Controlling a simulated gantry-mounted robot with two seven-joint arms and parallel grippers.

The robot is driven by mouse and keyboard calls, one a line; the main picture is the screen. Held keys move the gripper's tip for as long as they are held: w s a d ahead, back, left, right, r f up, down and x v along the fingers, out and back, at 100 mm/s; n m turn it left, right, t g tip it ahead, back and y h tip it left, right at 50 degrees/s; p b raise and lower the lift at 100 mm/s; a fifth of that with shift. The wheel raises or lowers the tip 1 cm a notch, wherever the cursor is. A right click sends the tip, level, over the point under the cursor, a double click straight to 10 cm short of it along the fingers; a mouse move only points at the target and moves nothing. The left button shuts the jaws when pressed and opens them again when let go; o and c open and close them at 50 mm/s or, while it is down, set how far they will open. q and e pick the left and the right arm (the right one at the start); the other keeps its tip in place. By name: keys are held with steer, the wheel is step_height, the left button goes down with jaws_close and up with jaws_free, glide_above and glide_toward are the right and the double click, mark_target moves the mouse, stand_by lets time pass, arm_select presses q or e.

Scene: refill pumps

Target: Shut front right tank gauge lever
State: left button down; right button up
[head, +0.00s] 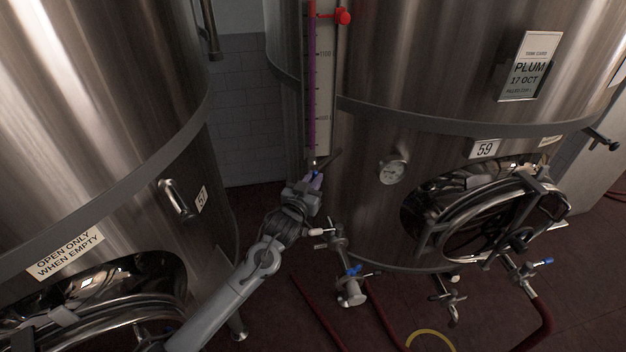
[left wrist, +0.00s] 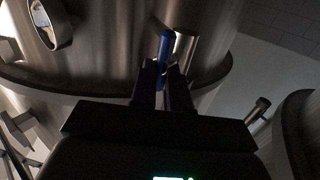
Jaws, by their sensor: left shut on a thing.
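The front right tank (head: 440,60) is steel and carries the number plate 59. Its gauge (head: 319,80) is a tall scale with a purple column at the tank's left side. At the gauge's foot a small blue lever (head: 316,175) shows at my left gripper (head: 313,184). In the left wrist view the blue lever (left wrist: 166,48) stands up between the two dark fingers of my left gripper (left wrist: 163,78), which is shut on it. The gripper hides the lever's lower part and the valve body. My right gripper is in neither view.
Tank 57 (head: 90,90) stands close on the left. A valve with a blue handle (head: 352,270) stands just right of my left forearm. Red hoses (head: 385,325) lie on the dark red floor. A round manway door (head: 490,220) juts out at right.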

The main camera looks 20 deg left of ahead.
arm_select(q)
steer(key=shift+w+d+f+m+g+y+p, duration=0.1)
steer(key=shift+w+d+m+g+y+p, duration=0.15)
steer(key=shift+m+g+y+p, duration=1.4)
steer(key=shift+w+d+m+g+y+p, duration=0.15)
steer(key=shift+d+m+g+y+p, duration=0.3)
steer(key=shift+m+g+p, duration=1.35)
steer(key=shift+w+d+f+m+g+y+p, duration=0.15)
steer(key=shift+m+g+y+p, duration=0.85)
steer(key=shift+m+p, duration=1.65)
steer(key=shift+n+t+p, duration=0.25)
steer(key=shift+n+p, duration=0.25)
steer(key=shift+p, duration=0.05)
steer(key=c, duration=1.1)
jaws_free()
